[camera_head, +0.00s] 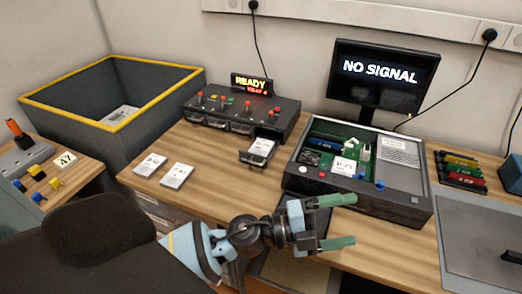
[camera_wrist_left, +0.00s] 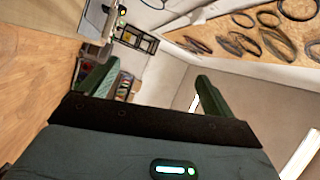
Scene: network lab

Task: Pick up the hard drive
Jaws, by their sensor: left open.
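Two flat silver drives with white labels, a left one (camera_head: 150,164) and a right one (camera_head: 176,176), lie side by side on the wooden table (camera_head: 215,185). A similar labelled drive (camera_head: 260,148) sits in a pulled-out tray of the dark dock (camera_head: 240,118). I cannot tell which one the task means. My left gripper (camera_head: 340,222) is open and empty over the table's front edge, in front of the open computer case and right of the drives. In the left wrist view its two green fingers (camera_wrist_left: 155,88) stand apart with nothing between them.
The open computer case (camera_head: 408,203) holds a green board and a labelled part. A monitor (camera_head: 385,72) reads "NO SIGNAL". Coloured memory sticks (camera_head: 462,170) lie at the right. A yellow-rimmed grey bin (camera_head: 150,62) stands at the left. The table around the loose drives is clear.

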